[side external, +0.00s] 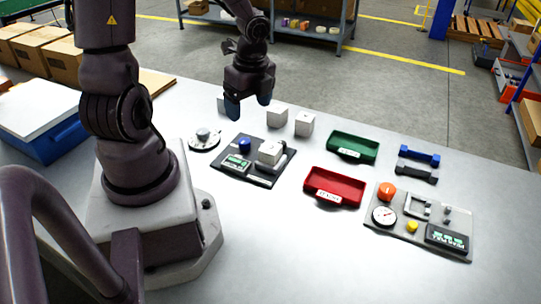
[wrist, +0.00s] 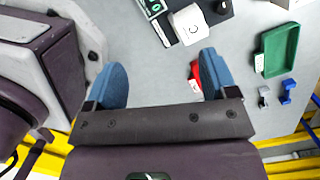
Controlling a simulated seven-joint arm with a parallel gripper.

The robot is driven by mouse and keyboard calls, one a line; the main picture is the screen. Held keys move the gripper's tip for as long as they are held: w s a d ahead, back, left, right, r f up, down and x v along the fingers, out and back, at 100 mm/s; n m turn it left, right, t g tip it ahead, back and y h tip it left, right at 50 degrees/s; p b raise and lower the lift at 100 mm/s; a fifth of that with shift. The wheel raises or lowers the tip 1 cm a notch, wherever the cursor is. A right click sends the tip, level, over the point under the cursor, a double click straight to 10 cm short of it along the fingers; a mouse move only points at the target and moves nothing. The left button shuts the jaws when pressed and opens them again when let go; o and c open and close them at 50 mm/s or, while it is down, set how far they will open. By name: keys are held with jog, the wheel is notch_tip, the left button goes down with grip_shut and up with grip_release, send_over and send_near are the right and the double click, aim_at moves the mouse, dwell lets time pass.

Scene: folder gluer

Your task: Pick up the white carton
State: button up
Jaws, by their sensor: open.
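Several small white cartons show in the side external view. One carton (side external: 270,152) sits on a dark device plate (side external: 236,172) with a small display. Two more, a middle carton (side external: 277,115) and a right carton (side external: 304,123), stand on the table behind it. Another carton (side external: 221,104) is partly hidden behind my gripper (side external: 248,108). My gripper is open, pointing down above the table, with nothing between its blue fingertips. In the wrist view my gripper (wrist: 163,82) shows its fingers wide apart, and a white carton (wrist: 189,25) lies beyond them near the top.
A green tray (side external: 353,147) and a red tray (side external: 335,186) stand right of the device plate. A grey board (side external: 420,240) with a dial and knobs lies at the right. Blue and black pieces (side external: 419,155) lie near the trays. A round dial (side external: 204,138) is left. The front table is clear.

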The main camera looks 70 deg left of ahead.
aim_at(271, 148)
jog(key=shift+w+a+f+m+t, duration=0.1)
jog(key=shift+w+f+m+t, duration=0.2)
jog(key=shift+w+f+m, duration=1.35)
jog(key=shift+w+a+f+m+t, duration=0.1)
jog(key=shift+f+m+t, duration=0.2)
jog(key=shift+f+m, duration=2.8)
jog(key=shift+w+a+f+m+t, duration=0.1)
jog(key=shift+w+f+m+t, duration=0.45)
jog(key=shift+f+m, duration=1.85)
jog(key=shift+w+f+g, duration=0.15)
jog(key=shift+w+g, duration=0.1)
jog(key=shift+d, duration=0.1)
jog(key=c, duration=1)
